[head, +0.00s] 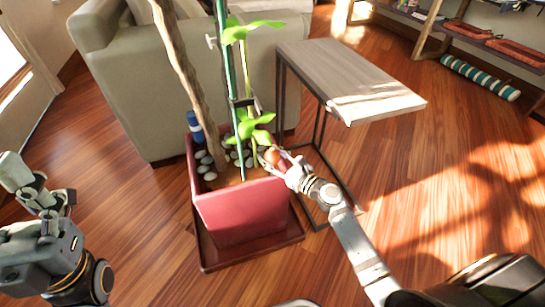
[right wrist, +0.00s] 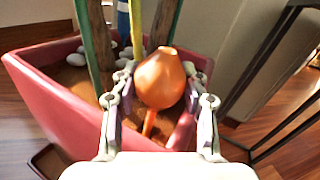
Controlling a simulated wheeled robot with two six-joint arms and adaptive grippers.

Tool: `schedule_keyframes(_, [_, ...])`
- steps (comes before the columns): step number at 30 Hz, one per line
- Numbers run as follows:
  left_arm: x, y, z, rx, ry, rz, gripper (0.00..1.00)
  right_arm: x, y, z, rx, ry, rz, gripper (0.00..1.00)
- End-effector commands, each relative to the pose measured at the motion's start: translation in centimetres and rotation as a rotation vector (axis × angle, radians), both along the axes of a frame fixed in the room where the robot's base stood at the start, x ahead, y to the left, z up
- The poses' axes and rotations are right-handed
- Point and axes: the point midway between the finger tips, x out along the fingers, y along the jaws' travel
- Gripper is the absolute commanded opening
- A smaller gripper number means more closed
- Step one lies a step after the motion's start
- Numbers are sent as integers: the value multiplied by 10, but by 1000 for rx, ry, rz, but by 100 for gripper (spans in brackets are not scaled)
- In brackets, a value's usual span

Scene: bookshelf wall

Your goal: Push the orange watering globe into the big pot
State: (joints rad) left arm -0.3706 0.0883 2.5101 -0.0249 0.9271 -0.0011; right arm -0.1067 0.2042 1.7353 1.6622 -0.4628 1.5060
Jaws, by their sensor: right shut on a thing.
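The orange watering globe (right wrist: 162,80) is between the fingers of my right gripper (right wrist: 157,103), which is shut on it. Its round bulb is up and its thin stem points down over the soil near the pot's wall; I cannot tell whether the tip touches the soil. The globe also shows small in the head view (head: 271,155). The big pot (head: 243,212) is dark red and square, with soil, grey stones and plants. It also shows in the right wrist view (right wrist: 58,100). My left gripper (head: 38,187) is at the far left, empty, away from the pot.
Green stakes (head: 224,60), a thick trunk (head: 180,65) and leaves (head: 256,131) rise from the pot. A blue bottle-like thing (head: 196,128) stands at its back left corner. A side table (head: 340,75) is close on the right, a sofa (head: 130,90) behind. Floor at left is clear.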

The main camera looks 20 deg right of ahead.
Motion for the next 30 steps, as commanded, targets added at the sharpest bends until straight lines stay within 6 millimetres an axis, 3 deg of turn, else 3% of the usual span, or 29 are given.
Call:
schedule_keyframes(24, [1, 0, -16, 1, 0, 11, 72, 0, 0, -18, 1, 0, 0, 13])
schedule_keyframes(25, [1, 0, -16, 1, 0, 11, 72, 0, 0, -18, 1, 0, 0, 46])
schedule_keyframes(30, [1, 0, -16, 1, 0, 11, 72, 0, 0, -18, 0, 0, 0, 69])
